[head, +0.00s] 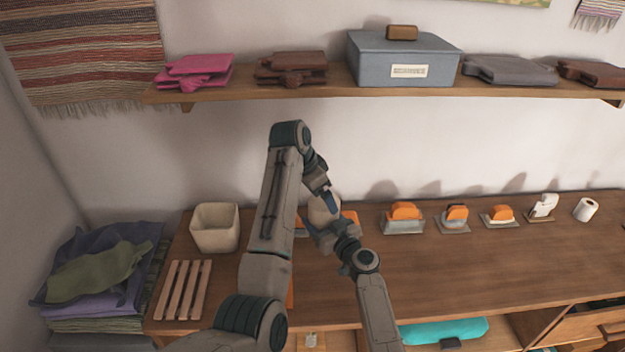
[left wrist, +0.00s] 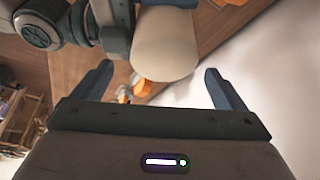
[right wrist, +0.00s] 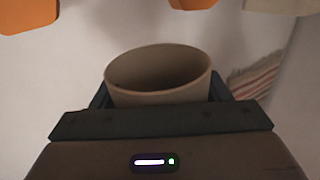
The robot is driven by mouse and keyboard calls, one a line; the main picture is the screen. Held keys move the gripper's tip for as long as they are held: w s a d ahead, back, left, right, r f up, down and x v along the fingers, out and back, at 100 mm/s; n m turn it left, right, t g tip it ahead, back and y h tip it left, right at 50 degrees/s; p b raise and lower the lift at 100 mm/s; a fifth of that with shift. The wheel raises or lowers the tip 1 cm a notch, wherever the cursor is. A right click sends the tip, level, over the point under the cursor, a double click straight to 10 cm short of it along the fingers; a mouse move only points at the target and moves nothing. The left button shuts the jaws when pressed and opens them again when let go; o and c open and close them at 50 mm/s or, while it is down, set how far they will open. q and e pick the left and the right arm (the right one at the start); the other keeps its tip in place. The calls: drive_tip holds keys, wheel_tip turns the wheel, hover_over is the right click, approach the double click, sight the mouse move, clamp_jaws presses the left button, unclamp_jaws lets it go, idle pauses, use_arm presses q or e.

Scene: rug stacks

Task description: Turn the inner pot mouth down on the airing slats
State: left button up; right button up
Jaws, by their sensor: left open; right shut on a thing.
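The inner pot (head: 323,208) is beige and round, held above the bench and partly covered by my arms in the head view. My right gripper (head: 324,231) is shut on it. In the right wrist view the pot (right wrist: 158,80) sits between the fingers, its open mouth and empty-looking inside showing. My left gripper (head: 327,196) is open close to the pot. In the left wrist view the pot's smooth outside (left wrist: 165,45) lies beyond and between the spread fingers, apparently apart from them. The airing slats (head: 183,290) lie bare at the bench's left end.
A squarish cream planter (head: 214,229) stands behind the slats. Several orange-topped items, such as one (head: 404,216), line the back of the bench (head: 455,260). A shelf (head: 330,90) with folded textiles and a blue-grey box (head: 400,62) hangs above. Folded cloths (head: 95,275) are stacked left.

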sight(323, 203)
use_arm(q)
drive_tip(key=shift+x, duration=1.7)
drive_tip(key=c, duration=0.9)
drive_tip(key=shift+c, duration=0.7)
use_arm(e)
drive_tip(key=o, duration=1.1)
